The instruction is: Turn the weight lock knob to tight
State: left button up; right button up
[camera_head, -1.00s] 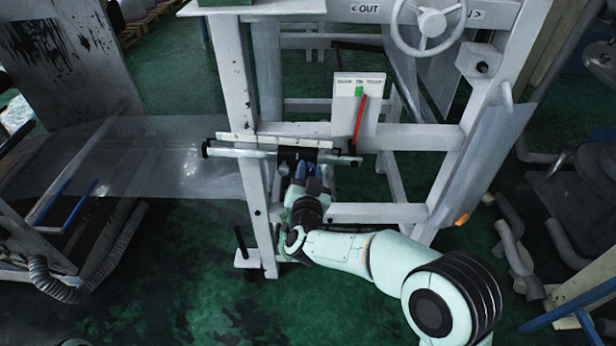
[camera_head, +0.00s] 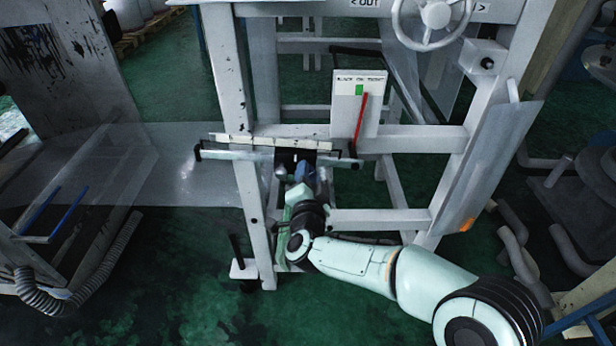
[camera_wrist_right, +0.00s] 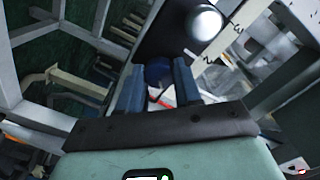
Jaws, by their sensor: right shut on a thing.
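My right gripper (camera_head: 303,168) reaches up to a dark block on the horizontal bar (camera_head: 235,155) at the front of the white frame. In the right wrist view its two blue fingers (camera_wrist_right: 158,80) are closed about a dark blue round knob (camera_wrist_right: 157,70), which I take for the weight lock knob. The fingers hide much of it, and its turn angle cannot be read. In the head view the knob is hidden by the gripper. The dark block (camera_wrist_right: 168,32) shows behind it, with a bright round bar end beside it. My left gripper is not in view.
A white board (camera_head: 371,88) with a green mark and a red pointer (camera_head: 360,118) stands behind the bar. A handwheel (camera_head: 436,14) is above right. White posts (camera_head: 248,185) flank the gripper. A clear sheet (camera_head: 185,165) lies left; green floor is open below.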

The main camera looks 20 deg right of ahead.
jog(key=o, duration=1)
jog(key=shift+o, duration=0.2)
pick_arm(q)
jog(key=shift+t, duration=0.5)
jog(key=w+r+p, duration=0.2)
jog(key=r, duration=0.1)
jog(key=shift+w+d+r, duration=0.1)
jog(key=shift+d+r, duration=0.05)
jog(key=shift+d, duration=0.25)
pick_arm(e)
jog(key=v, duration=1.3)
jog(key=shift+s, duration=0.25)
jog(key=shift+a, duration=0.15)
